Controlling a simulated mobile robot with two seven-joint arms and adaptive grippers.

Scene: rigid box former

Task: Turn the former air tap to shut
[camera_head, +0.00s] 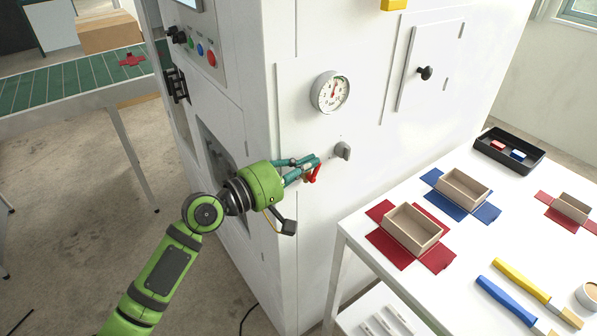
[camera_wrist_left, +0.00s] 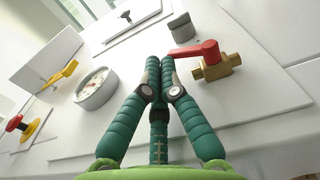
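The air tap has a red lever (camera_head: 315,173) on the white front of the machine. In the left wrist view its red lever (camera_wrist_left: 195,50) runs from the brass body (camera_wrist_left: 222,67) leftward, its free end close by the fingertips. My left gripper (camera_head: 309,162) is at the tap and partly covers it in the head view. In the left wrist view the teal fingers (camera_wrist_left: 160,66) are together with nothing seen between them. The tips are beside the lever's end; I cannot tell whether they touch it. My right gripper is not in view.
A pressure gauge (camera_head: 330,92) and a grey knob (camera_head: 343,151) sit close to the tap on the panel. A white table (camera_head: 462,290) with box trays, coloured wraps and a black tray (camera_head: 509,150) stands at the right. A green conveyor (camera_head: 60,88) is at the left.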

